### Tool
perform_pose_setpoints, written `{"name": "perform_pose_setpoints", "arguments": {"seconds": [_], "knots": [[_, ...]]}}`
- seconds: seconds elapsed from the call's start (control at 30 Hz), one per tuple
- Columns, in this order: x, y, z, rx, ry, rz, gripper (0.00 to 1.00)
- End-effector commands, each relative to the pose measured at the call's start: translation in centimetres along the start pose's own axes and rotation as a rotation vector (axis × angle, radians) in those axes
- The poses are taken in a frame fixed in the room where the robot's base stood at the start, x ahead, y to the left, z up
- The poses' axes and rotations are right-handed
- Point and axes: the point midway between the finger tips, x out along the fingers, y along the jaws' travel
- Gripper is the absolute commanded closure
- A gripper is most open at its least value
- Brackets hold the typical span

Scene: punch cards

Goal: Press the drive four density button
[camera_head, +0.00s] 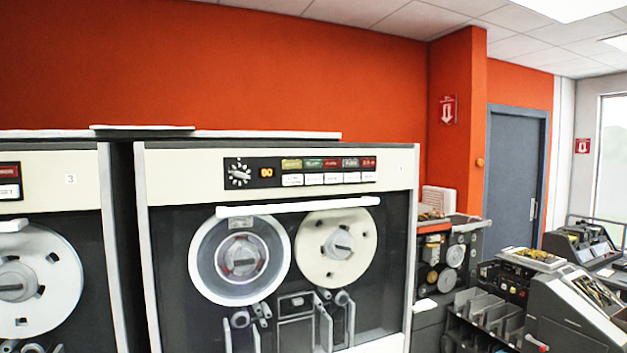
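A large tape drive (164,174) with a cream top and dark front stands in the middle. Its number label (402,168) is too small to read surely. Its black control panel (258,182) has a rotary dial (238,173), a small orange-lit display (266,172) and a row of coloured labels (328,163) above several white buttons (314,179). The lettering is too small to tell which is the density button. The neighbouring drive (48,180) at the left edge is marked 3. My gripper is not in view.
Two tape reels (240,262) (336,247) sit below the panel, with a white horizontal bar (298,206) across their tops. Card machines (572,310) crowd the right side. A grey door (514,178) is in the red wall behind.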

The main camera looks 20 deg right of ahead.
Motion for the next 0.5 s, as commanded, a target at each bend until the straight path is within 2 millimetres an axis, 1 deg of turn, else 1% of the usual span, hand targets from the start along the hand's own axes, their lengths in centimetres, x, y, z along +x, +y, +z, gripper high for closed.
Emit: {"name": "perform_pose_setpoints", "arguments": {"seconds": [0.03,0.07,0.43,0.5], "knots": [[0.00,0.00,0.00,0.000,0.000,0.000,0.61],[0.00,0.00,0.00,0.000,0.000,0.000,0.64],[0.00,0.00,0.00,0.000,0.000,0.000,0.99],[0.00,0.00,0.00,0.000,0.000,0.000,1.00]]}}
